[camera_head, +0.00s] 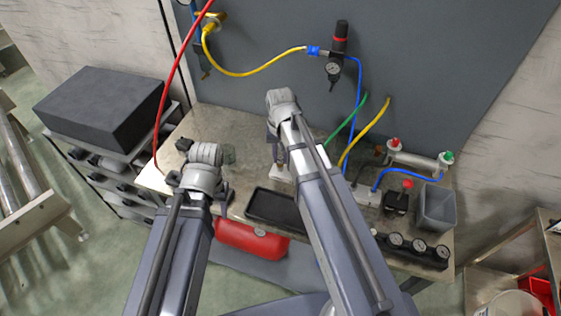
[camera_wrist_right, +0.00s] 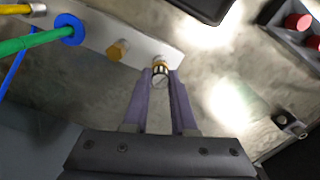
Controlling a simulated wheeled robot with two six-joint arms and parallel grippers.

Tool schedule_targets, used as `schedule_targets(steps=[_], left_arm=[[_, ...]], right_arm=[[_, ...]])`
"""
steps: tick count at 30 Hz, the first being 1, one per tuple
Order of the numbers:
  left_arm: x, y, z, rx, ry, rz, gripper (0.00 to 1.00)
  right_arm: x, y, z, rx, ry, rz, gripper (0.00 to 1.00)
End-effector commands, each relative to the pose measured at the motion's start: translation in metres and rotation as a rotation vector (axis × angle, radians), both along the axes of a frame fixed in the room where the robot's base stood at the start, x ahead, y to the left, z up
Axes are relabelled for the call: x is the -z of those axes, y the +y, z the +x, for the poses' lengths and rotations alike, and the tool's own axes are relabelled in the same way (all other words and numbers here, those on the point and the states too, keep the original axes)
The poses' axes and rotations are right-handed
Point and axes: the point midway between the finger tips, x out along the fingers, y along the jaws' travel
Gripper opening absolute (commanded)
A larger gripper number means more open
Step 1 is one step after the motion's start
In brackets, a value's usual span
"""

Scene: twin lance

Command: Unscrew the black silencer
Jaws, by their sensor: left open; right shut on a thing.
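My right gripper (camera_wrist_right: 160,82) is shut on a small round part in the right wrist view, at the near end of a pale grey bar (camera_wrist_right: 95,30). The part shows a dark band and a brass-coloured edge. I take it as the black silencer (camera_wrist_right: 160,70), though the fingers hide most of it. A brass fitting (camera_wrist_right: 118,50) stands beside it on the bar. In the head view my right gripper (camera_head: 275,150) points down at the bench, partly behind its own wrist. My left gripper (camera_head: 226,190) is open over the bench's left part, mostly hidden by its wrist.
A green hose (camera_wrist_right: 30,42) enters a blue ring on the bar. A black tray (camera_head: 273,207) lies on the bench near my right arm. A grey bin (camera_head: 436,207) and a gauge block (camera_head: 412,248) stand at the right. A red tank (camera_head: 250,240) sits below the bench.

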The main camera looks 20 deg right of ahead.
Motion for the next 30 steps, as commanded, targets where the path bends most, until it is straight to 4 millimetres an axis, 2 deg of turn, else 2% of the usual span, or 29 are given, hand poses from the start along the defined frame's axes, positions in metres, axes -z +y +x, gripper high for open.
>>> schedule_targets(steps=[10,30], left_arm=[[-0.001,0.000,0.000,0.000,0.000,0.000,0.50],[-0.010,0.000,0.000,0.000,0.000,0.000,0.50]], right_arm=[[-0.001,-0.001,0.003,-0.485,-0.005,-0.003,0.00],[-0.010,0.000,0.001,-0.481,-0.003,-0.001,0.00]])
